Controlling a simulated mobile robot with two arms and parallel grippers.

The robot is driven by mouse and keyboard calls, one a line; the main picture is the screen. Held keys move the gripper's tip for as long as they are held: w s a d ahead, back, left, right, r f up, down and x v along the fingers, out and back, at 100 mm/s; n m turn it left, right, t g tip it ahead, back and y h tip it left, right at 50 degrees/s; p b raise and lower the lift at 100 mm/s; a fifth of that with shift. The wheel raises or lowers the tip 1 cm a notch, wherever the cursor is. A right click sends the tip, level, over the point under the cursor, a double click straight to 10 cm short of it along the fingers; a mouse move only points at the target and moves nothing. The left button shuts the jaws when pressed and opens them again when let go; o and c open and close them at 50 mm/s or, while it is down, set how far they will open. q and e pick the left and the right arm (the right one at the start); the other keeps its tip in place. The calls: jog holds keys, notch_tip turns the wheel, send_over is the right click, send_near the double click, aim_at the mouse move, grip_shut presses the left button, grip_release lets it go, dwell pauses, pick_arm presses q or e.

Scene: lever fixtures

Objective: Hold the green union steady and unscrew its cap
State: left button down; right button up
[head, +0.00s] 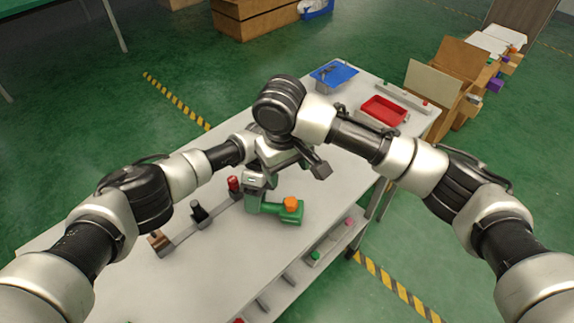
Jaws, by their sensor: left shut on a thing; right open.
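The green union (268,208) lies on the white table, just below the middle of the view. An orange cap (291,203) shows at its right part. My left gripper (255,186) is at the left part of the union and shut on it; its fingertips are partly hidden. My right gripper (298,168) is open, above and slightly behind the union, apart from the orange cap. My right wrist hides part of the table behind the grippers.
Left of the union stand a red-topped fixture (234,184), a black one (199,212) and a brown block (158,241). A blue tray (334,74) and a red tray (384,110) are at the back.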

aim_at(291, 200)
jog(key=f, duration=1.2)
jog(key=shift+w+d, duration=0.2)
jog(key=shift+d, duration=0.2)
jog(key=shift+c, duration=0.3)
jog(key=shift+r, duration=0.1)
jog(key=c, duration=0.9)
jog(key=n, duration=0.5)
jog(key=shift+c, duration=0.2)
jog(key=n, duration=0.5)
jog(key=shift+w+n+g, duration=0.1)
jog(key=shift+n+g, duration=0.2)
jog(key=shift+n, duration=0.1)
jog(key=n, duration=0.5)
jog(key=shift+n, duration=0.4)
jog(key=n, duration=0.5)
jog(key=shift+n+g, duration=0.3)
jog(key=shift+n, duration=0.1)
